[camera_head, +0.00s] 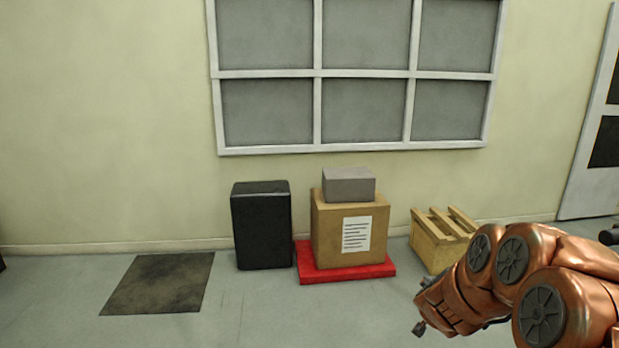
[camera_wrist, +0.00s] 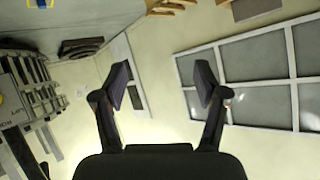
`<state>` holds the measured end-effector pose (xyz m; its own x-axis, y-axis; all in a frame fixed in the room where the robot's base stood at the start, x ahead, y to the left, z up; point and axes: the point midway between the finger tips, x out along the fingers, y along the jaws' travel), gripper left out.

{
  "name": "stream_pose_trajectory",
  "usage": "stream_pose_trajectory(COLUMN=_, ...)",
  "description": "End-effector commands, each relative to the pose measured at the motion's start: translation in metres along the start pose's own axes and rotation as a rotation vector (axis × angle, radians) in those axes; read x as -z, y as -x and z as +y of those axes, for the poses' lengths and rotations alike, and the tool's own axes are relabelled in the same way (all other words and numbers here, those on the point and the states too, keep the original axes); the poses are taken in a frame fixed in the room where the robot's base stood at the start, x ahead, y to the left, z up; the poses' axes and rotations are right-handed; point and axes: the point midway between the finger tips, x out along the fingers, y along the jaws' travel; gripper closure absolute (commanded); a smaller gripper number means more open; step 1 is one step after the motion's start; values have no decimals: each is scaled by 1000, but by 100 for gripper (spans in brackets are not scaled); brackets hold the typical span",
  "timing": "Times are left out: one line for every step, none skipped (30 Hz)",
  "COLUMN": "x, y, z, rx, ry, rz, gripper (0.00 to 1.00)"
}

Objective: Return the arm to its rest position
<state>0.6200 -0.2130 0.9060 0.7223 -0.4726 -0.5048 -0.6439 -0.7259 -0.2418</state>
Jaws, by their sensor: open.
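My copper-coloured arm (camera_head: 535,280) reaches in from the lower right in the head view, folded with its end pointing left and down. My gripper (camera_wrist: 164,88) shows in the wrist view with two dark fingers spread wide apart and nothing between them. Behind the fingers are the pale wall and the grey window, seen tilted. In the head view the gripper fingers are mostly hidden by the arm links; only a small dark part shows at the arm's lower left end.
A cardboard box (camera_head: 332,250) with a grey block (camera_head: 348,184) on top stands on a red plate (camera_head: 312,275). A black box (camera_head: 262,226) stands to its left, a wooden crate (camera_head: 430,247) to its right, near my arm. A dark mat (camera_head: 160,283) lies on open floor at left.

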Motion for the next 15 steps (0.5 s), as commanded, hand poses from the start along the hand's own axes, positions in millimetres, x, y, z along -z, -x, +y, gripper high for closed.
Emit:
stream_pose_trajectory(x=-1, y=16, z=-20, rx=56, ry=14, rz=-41, gripper=28)
stream_pose_trajectory(x=-7, y=25, z=-31, rx=88, ry=25, rz=-75, gripper=28)
stream_pose_trajectory(x=-13, y=38, z=-44, rx=128, ry=40, rz=-115, gripper=28)
stream_pose_trajectory(x=-16, y=48, z=-54, rx=157, ry=52, rz=-144, gripper=28)
stream_pose_trajectory(x=-22, y=59, z=-62, rx=185, ry=67, rz=-178, gripper=28)
stream_pose_trajectory(x=-29, y=73, z=-72, rx=218, ry=88, rz=-219, gripper=28)
stream_pose_trajectory(x=-35, y=85, z=-79, rx=243, ry=106, rz=-252, gripper=28)
stream_pose_trajectory(x=-39, y=96, z=-85, rx=266, ry=121, rz=-281, gripper=28)
stream_pose_trajectory(x=-47, y=112, z=-91, rx=294, ry=146, rz=-324, gripper=28)
stream_pose_trajectory(x=-53, y=124, z=-95, rx=312, ry=165, rz=-358, gripper=28)
stream_pose_trajectory(x=-58, y=136, z=-98, rx=330, ry=185, rz=-389, gripper=28)
stream_pose_trajectory(x=-66, y=153, z=-101, rx=351, ry=212, rz=-432, gripper=28)
stream_pose_trajectory(x=-71, y=165, z=-102, rx=364, ry=235, rz=-462, gripper=28)
stream_pose_trajectory(x=-78, y=178, z=-102, rx=376, ry=258, rz=-497, gripper=28)
stream_pose_trajectory(x=-85, y=194, z=-101, rx=388, ry=288, rz=-539, gripper=28)
